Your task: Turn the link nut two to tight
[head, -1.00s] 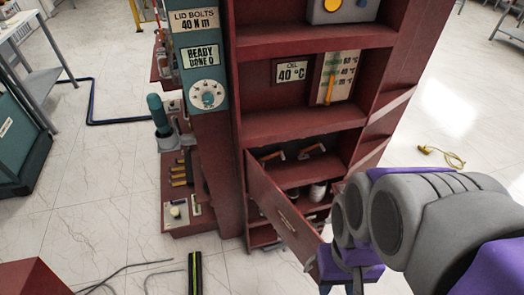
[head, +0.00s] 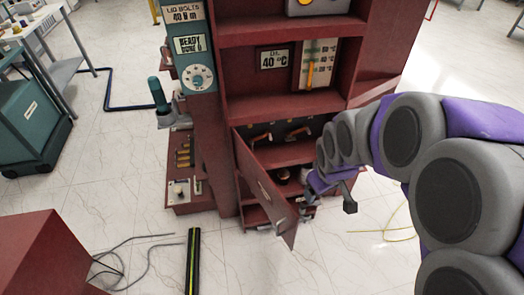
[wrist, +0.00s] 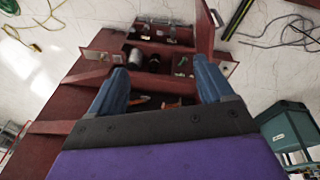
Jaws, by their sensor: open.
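The red cabinet (head: 290,110) stands ahead, its low compartment (head: 290,150) behind an open hinged door (head: 265,190). Inside it, two orange-brown handles (head: 262,137) show near the top and dark round parts lower down. I cannot tell which part, if any, is link nut two. My gripper (head: 335,190) is in front of the compartment, right of the door. In the wrist view its two blue fingers (wrist: 162,78) are spread, with nothing between them.
The open door stands close to my gripper's left. A panel with a dial (head: 198,77) is on the cabinet's left. Cables (head: 130,260) lie on the floor at left, and a black-and-yellow bar (head: 193,260) lies in front. A teal cart (head: 35,120) stands far left.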

